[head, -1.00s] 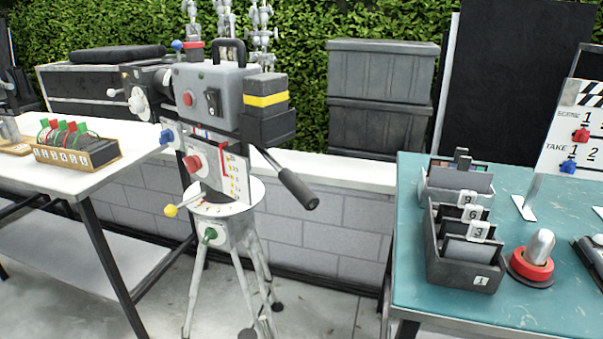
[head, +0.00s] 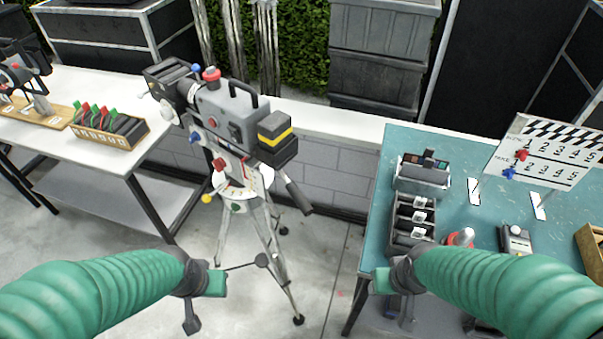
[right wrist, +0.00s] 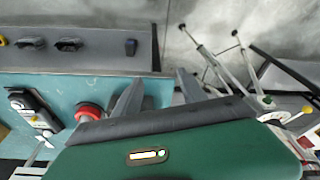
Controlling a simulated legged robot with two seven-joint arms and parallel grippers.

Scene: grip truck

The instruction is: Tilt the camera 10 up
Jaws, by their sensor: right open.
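The grey film camera (head: 230,112) stands on a silver tripod (head: 272,240) between the two tables in the head view. It has a yellow-banded black block (head: 276,132) at its rear and a black pan handle (head: 297,196) pointing down to the right. Red, blue, yellow and green knobs sit on the camera and its head. My left gripper (head: 200,300) is low in front of the tripod, apart from it; its fingers are unclear. My right gripper (head: 398,297) is by the teal table's near left corner. It shows open and empty in the right wrist view (right wrist: 158,88).
A teal table (head: 385,215) at right holds a divided box (head: 407,222), a red-ringed knob (head: 460,237) and a clapperboard (head: 545,152). A white table (head: 75,160) at left holds a small wooden rack (head: 108,130). Concrete floor lies open before the tripod.

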